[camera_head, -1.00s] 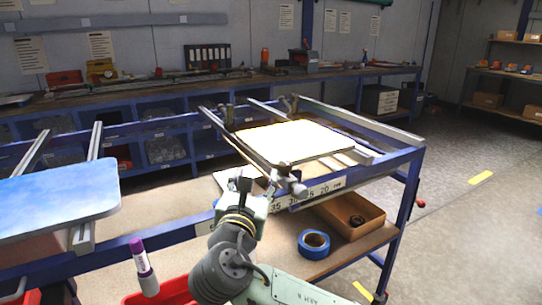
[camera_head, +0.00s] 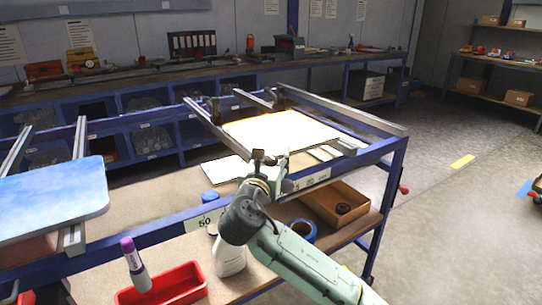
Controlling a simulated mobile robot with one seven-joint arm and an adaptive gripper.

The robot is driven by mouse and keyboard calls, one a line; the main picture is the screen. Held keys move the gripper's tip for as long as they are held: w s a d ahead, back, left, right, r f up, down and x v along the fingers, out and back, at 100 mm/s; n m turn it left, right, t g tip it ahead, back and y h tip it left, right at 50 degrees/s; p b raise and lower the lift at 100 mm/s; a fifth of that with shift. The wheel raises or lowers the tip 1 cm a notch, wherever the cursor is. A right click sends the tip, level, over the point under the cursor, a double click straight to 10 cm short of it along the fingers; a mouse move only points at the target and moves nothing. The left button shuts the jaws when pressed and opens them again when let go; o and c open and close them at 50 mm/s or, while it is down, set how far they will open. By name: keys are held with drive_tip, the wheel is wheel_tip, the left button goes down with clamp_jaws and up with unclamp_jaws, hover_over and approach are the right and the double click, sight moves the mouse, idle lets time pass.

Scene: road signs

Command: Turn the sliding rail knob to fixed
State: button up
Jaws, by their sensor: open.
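The sliding rail (camera_head: 215,126) runs along the left edge of the white panel (camera_head: 283,131) on the blue frame table. Its near end meets my gripper in the picture.
A numbered scale strip (camera_head: 308,180) lies on the front beam. On the lower shelf are a cardboard box (camera_head: 325,206), blue tape (camera_head: 302,229), a white bottle (camera_head: 230,257), a red tray (camera_head: 172,288) and a purple-capped marker (camera_head: 136,265). A blue sign (camera_head: 50,199) lies left.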

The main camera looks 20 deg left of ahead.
drive_tip(key=shift+c, duration=0.4)
drive_tip(key=c, duration=1.1)
